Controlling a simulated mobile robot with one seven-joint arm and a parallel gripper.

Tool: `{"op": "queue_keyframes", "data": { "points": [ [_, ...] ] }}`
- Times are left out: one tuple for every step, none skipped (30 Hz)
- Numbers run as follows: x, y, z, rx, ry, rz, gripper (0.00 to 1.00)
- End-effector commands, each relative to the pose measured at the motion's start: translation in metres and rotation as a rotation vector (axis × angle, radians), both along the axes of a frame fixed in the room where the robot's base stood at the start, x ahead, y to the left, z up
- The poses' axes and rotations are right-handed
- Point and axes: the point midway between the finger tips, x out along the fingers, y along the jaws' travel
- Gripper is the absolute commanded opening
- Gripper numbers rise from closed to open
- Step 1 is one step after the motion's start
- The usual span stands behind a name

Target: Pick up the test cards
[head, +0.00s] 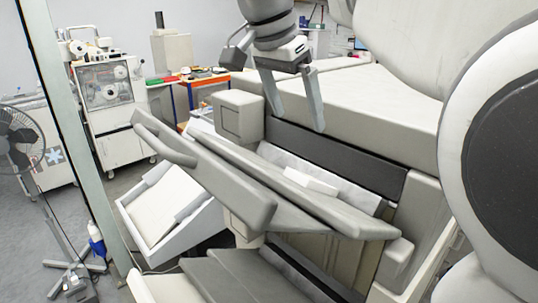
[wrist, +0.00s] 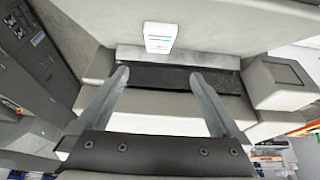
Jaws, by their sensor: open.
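The test cards (head: 311,181) show as a small white block lying on a pale ledge of the grey machine in the head view. In the wrist view the test cards (wrist: 159,37) show a white face with short coloured lines, beyond my fingertips. My gripper (head: 297,120) is open and empty, pointing down above and behind the cards in the head view. In the wrist view my gripper (wrist: 160,74) has its two fingers wide apart, with a dark strip between them. The cards are apart from the fingers. The front panel hides part of the ledge.
A dark strip (head: 335,160) runs behind the ledge. Long sloping grey panels (head: 205,172) stand in front of it. A box-shaped housing (head: 238,116) sits at the ledge's left end. A white tray (head: 165,207) hangs at the left. A fan (head: 20,140) stands on the open floor.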

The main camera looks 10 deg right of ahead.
Motion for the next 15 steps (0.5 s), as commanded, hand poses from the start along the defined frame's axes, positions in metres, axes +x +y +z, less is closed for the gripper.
{"op": "queue_keyframes", "data": {
  "points": [
    [0.001,-0.003,-0.009,-0.001,0.003,-0.002,1.0],
    [0.002,-0.005,-0.014,0.0,0.002,-0.003,1.0],
    [0.004,-0.008,-0.022,-0.001,0.005,-0.003,1.0],
    [0.005,-0.01,-0.028,0.0,0.004,-0.002,1.0],
    [0.007,-0.012,-0.034,0.0,0.004,-0.002,1.0],
    [0.008,-0.014,-0.042,0.0,0.005,-0.002,1.0],
    [0.01,-0.016,-0.048,-0.001,0.004,-0.002,1.0],
    [0.011,-0.018,-0.054,0.0,0.005,-0.002,1.0],
    [0.013,-0.021,-0.062,0.0,0.005,-0.002,1.0],
    [0.015,-0.023,-0.068,-0.001,0.004,-0.002,1.0],
    [0.016,-0.025,-0.073,0.0,0.005,-0.002,1.0],
    [0.018,-0.027,-0.08,0.0,0.005,-0.002,1.0],
    [0.019,-0.029,-0.085,0.0,0.003,-0.001,1.0],
    [0.02,-0.03,-0.089,0.0,0.003,-0.001,1.0],
    [0.022,-0.032,-0.093,0.001,0.003,-0.001,1.0]
  ]
}}
